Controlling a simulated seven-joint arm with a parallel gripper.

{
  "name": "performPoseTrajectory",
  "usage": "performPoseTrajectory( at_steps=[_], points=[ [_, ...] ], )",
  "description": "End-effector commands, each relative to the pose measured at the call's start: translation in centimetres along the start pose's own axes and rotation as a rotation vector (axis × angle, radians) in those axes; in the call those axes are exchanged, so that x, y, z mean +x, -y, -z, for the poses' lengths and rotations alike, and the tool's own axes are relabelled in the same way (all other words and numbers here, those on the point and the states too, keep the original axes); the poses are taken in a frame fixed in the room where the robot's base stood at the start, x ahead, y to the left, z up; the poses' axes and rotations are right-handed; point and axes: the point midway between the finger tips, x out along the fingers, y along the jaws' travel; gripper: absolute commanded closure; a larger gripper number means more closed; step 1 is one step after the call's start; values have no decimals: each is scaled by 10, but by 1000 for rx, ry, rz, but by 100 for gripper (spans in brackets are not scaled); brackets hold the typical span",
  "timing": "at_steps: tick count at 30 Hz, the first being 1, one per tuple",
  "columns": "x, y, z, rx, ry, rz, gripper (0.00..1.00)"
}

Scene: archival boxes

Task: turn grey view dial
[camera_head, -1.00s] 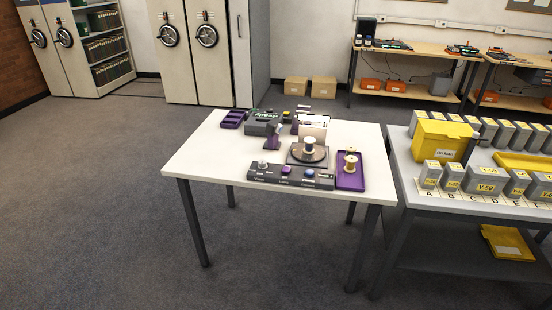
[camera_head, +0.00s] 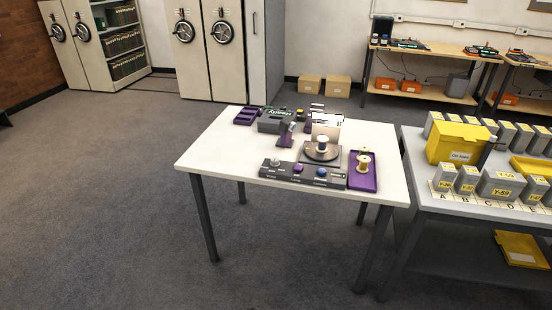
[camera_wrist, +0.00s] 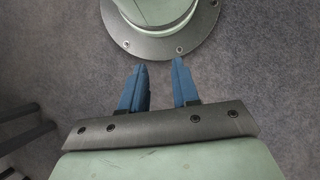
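A dark control panel (camera_head: 303,177) lies along the front edge of the white table (camera_head: 222,150) in the head view. At its left end is a small light-grey knob (camera_head: 275,162), which looks like the grey view dial; its label is too small to read. A purple control (camera_head: 297,168) and a blue control (camera_head: 321,173) sit to its right. My gripper (camera_wrist: 159,66) shows only in the wrist view, its two blue fingers apart with nothing between them. It is over the carpet, away from the table, pointing toward a round green-grey bolted base.
A grey table (camera_head: 412,160) with yellow-labelled boxes stands close on the right. The carpet (camera_head: 90,200) at left is clear.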

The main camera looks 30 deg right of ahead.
Motion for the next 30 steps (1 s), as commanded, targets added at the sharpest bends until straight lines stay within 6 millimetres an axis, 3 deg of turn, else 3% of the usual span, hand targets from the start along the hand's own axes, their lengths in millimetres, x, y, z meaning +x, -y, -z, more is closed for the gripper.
performPoseTrajectory(
  at_steps=[9,23,30],
  points=[
    [-84,0,58,-2,-167,0,39],
    [-218,-5,121,-21,-389,11,38],
    [-296,-23,154,-63,-487,27,38]
  ],
)
